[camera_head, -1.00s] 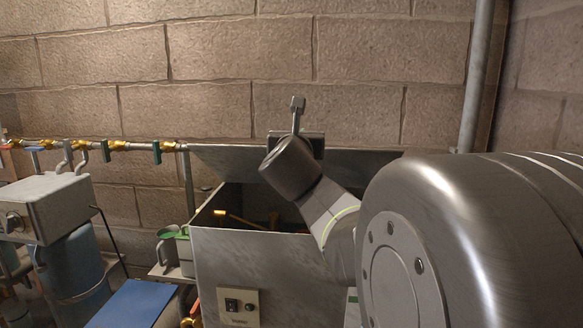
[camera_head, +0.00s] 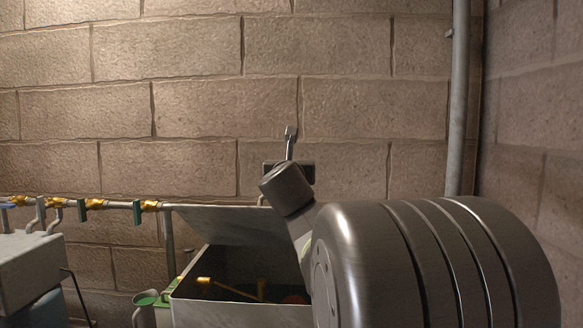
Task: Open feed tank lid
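The feed tank (camera_head: 235,314) is a grey metal box at the bottom centre, cut off by the frame's lower edge. Its lid (camera_head: 225,222) is raised and tilted at the back, so the tank's dark inside shows. Brass fittings (camera_head: 232,290) and a reddish round part (camera_head: 293,299) show inside. No contact between gripper and lid can be seen. My arm hides the lid's and tank's right part.
A pipe with brass valves (camera_head: 150,206) runs along the block wall (camera_head: 200,110) at left. A grey box (camera_head: 28,262) stands at far left. A green-topped can (camera_head: 147,300) is left of the tank. A vertical pipe (camera_head: 458,100) is at right.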

